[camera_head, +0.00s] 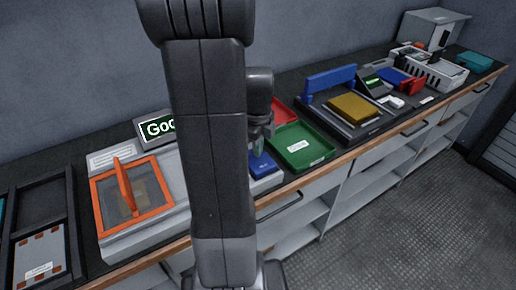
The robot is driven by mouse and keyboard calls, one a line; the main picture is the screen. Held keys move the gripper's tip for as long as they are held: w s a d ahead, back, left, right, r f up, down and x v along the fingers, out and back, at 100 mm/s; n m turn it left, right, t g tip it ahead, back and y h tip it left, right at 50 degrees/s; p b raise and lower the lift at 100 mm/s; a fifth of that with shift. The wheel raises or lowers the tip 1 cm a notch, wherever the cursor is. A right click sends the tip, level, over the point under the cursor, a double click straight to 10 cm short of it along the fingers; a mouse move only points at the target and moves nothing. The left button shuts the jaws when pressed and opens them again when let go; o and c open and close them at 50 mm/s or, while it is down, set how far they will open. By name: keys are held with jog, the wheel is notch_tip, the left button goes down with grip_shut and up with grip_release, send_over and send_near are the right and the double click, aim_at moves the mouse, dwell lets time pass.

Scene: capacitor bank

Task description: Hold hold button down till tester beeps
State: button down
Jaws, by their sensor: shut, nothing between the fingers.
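A grey tester (150,225) with an orange-framed clear lid (98,203) stands on the bench at left, the lid down with its upright orange handle (124,185). Its dark display (155,128) shows green letters starting "Goo"; my arm hides the rest. My gripper (257,151) is shut and points down, just right of my arm. A blue labelled block (262,165) is just below the fingertips; I cannot tell whether they touch it. I cannot make out the hold button; the tester's right part is behind my arm.
Right of my gripper are a green tray (303,158) and a partly hidden red tray (281,112). A blue-backed fixture (331,80) and several devices stand farther right. A dark rack (40,205) is at far left. The floor in front is clear.

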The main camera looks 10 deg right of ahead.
aim_at(258, 159)
notch_tip(258, 159, up, 6)
jog(key=p, duration=0.4)
jog(key=shift+f, duration=0.25)
